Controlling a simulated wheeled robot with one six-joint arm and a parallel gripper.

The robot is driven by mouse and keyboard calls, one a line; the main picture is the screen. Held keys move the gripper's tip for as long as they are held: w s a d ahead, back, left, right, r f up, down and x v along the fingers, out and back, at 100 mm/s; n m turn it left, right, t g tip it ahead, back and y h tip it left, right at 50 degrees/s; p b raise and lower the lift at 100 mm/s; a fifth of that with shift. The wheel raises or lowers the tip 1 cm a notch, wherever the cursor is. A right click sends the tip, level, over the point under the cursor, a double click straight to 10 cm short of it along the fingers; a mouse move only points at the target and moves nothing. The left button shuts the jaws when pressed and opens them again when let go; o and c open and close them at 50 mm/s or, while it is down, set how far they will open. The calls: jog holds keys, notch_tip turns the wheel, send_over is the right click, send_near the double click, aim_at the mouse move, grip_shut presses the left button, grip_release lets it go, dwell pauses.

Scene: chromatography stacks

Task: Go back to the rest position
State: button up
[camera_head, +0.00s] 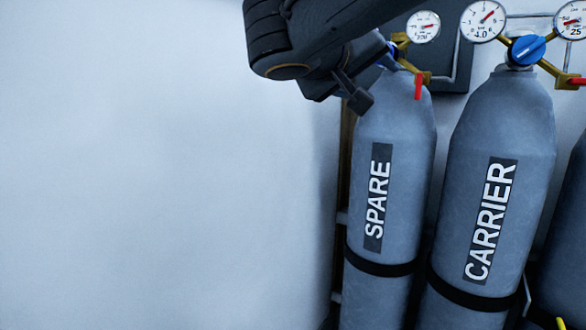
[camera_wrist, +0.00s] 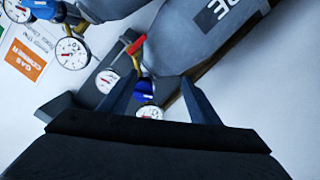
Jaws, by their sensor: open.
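My gripper (camera_head: 358,96) hangs at the top of the head view, in front of the shoulder of the grey SPARE cylinder (camera_head: 405,130). In the wrist view my gripper (camera_wrist: 157,82) is open, its two dark fingers spread apart with nothing clamped between them. Beyond the fingers and in line with the gap are the SPARE cylinder's blue knob (camera_wrist: 144,89) and two gauges, with a red lever (camera_wrist: 132,46) just above. My arm hides most of that knob in the head view. Whether a finger touches the valve cannot be told.
The CARRIER cylinder (camera_head: 510,120) stands right of SPARE, with a blue knob (camera_head: 528,49), gauges and a red lever. Black straps hold both cylinders. Another cylinder is cut off at the right edge. A wall sign (camera_wrist: 28,55) shows in the wrist view. The left side is bare wall.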

jog(key=s+d+f+n+g+y+p, duration=0.1)
jog(key=s+d+f+g, duration=0.15)
jog(key=f, duration=0.45)
jog(key=s+d+f+g+y+p, duration=0.1)
jog(key=f+g, duration=0.2)
jog(key=f, duration=0.5)
jog(key=s+d+f+n+g+y+p, duration=0.1)
jog(key=s+d+f+g, duration=0.1)
jog(key=f, duration=0.5)
jog(key=s+f+m+g+y+p, duration=0.1)
jog(key=s+f+g+y, duration=0.1)
jog(key=s+f, duration=0.4)
jog(key=s+a+f+g+y+p, duration=0.1)
jog(key=s+f+y, duration=0.4)
jog(key=f, duration=0.6)
jog(key=shift+s+a+f+m+g+p, duration=0.25)
jog(key=shift+s+m+g+p, duration=0.2)
jog(key=shift+s+g, duration=0.6)
jog(key=shift+w, duration=0.2)
